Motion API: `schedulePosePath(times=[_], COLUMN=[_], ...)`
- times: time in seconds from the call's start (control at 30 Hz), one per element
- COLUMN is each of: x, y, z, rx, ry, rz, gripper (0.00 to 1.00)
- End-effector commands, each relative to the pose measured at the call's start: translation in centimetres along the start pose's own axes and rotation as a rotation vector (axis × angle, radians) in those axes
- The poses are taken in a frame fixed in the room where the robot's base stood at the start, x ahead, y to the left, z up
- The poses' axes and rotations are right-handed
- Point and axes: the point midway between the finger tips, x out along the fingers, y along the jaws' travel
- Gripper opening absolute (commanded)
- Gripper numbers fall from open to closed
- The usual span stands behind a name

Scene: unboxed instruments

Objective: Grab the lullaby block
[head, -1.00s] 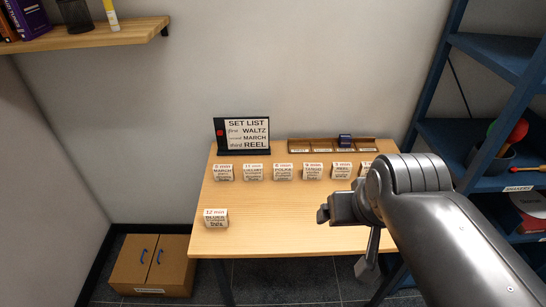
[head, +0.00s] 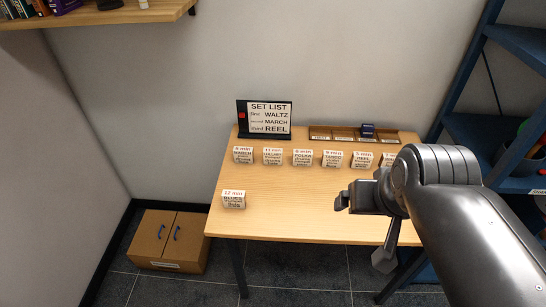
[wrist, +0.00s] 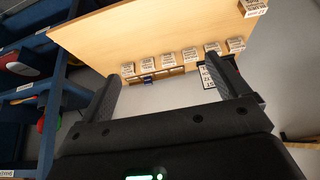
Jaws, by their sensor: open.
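The lullaby block (head: 273,156) is a small white block with a red "11 min" top line, second from the left in the back row on the wooden table. In the wrist view, which shows the table turned over, it appears to be the second block from the right of the row (wrist: 212,47). My gripper (head: 342,201) is open and empty, above the table's right part, to the right of and nearer than the lullaby block. In the wrist view its two fingers (wrist: 165,88) stand wide apart with nothing between them.
Similar blocks flank it: march (head: 243,155) left, polka (head: 303,158) right, several more beyond. A blues block (head: 233,199) sits front left. Behind stand the set list sign (head: 264,119) and a wooden tray (head: 320,133) holding a dark blue block (head: 367,130). The table's middle (head: 285,200) is clear.

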Motion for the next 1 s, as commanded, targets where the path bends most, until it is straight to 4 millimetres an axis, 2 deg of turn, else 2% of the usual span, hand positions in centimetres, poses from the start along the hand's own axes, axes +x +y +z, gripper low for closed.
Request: schedulePosePath(times=[0.23, 0.37, 0.67, 0.87, 1.0], x=[0.0, 0.0, 1.7, 4.4, 7.0], y=[0.0, -0.3, -2.0, -3.7, -5.2], z=[-0.2, -1.8, -9.9, -15.4, -18.8], rx=[0.000, -0.001, 0.000, 0.000, 0.000], ry=[-0.002, -0.018, -0.101, -0.158, -0.200], rz=[-0.001, -0.005, -0.021, -0.028, -0.031], gripper=[0.93, 0.93, 0.93, 0.93, 0.93])
